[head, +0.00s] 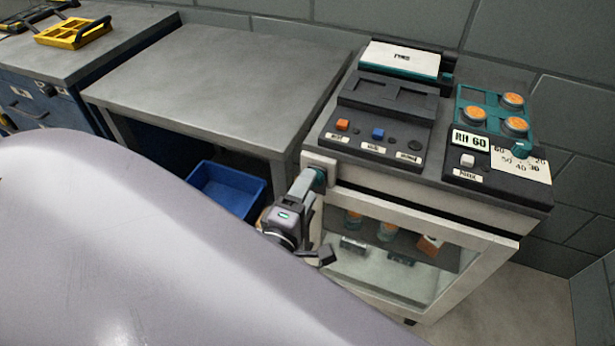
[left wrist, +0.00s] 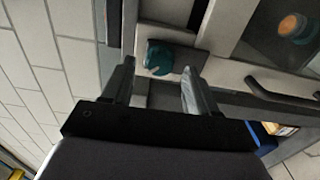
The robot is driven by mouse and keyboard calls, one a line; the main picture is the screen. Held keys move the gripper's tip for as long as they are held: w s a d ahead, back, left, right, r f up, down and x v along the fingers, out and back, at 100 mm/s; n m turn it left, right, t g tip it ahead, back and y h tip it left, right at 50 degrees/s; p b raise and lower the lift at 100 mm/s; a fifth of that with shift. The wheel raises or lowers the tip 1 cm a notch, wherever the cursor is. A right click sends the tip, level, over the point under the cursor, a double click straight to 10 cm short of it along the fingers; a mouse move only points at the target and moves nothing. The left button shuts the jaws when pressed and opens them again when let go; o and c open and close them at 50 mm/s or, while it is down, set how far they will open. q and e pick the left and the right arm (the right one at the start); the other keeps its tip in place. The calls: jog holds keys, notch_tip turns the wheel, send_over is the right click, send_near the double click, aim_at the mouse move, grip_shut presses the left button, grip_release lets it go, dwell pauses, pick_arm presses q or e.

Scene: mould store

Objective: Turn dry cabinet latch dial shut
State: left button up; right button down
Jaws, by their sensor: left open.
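The dry cabinet (head: 490,222) is white with a glass-fronted door. Its teal latch dial (head: 320,177) sits on a pale plate at the cabinet's upper left front corner. In the left wrist view the dial (left wrist: 158,58) shows as a rounded teal knob just beyond the fingertips. My left gripper (head: 310,184) is open and points at the dial. In the left wrist view its two fingers (left wrist: 157,68) lie either side of the dial's near edge; I cannot tell whether they touch it. The dial's exact turn angle is unclear. My right gripper is not in view.
A dark door handle (left wrist: 280,92) lies right of the dial in the wrist view. Control boxes (head: 385,118) and a panel with orange-topped jars (head: 475,115) stand on the cabinet. A blue bin (head: 228,190) lies under the grey table (head: 215,75), whose top is clear.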

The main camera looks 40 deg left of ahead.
pick_arm(q)
jog(key=b+v, duration=0.1)
jog(key=v, duration=0.5)
jog(key=shift+d, duration=0.1)
dwell(0.5)
